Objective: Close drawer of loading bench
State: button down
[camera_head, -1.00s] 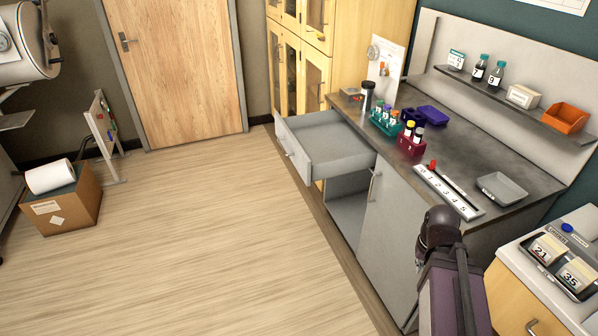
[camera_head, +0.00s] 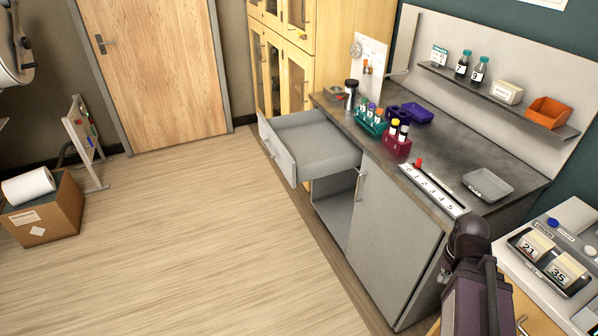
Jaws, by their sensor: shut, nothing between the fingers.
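The loading bench is a grey bench with a dark worktop (camera_head: 437,155). Its light grey drawer (camera_head: 274,150) is pulled out at the bench's left end, above an open compartment (camera_head: 334,212). The drawer's front panel, with a handle, faces left over the floor, and the inside that shows looks empty. A dark purple part of my own arm is at the lower right, in front of the bench's near end. My gripper is not in view, and nothing of mine is seen touching the drawer.
A closed grey cabinet door (camera_head: 388,245) is right of the open compartment. Tube racks and a grey tray (camera_head: 487,184) stand on the worktop. A side unit with numbered boxes (camera_head: 548,258) is at the right. The wooden floor (camera_head: 190,240) left of the drawer is clear.

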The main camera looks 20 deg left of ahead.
aim_at(305, 146)
jog(key=z, duration=0.65)
jog(key=k, duration=1.15)
jog(key=u, duration=1.05)
jog(key=i, duration=0.85)
jog(key=z, duration=0.1)
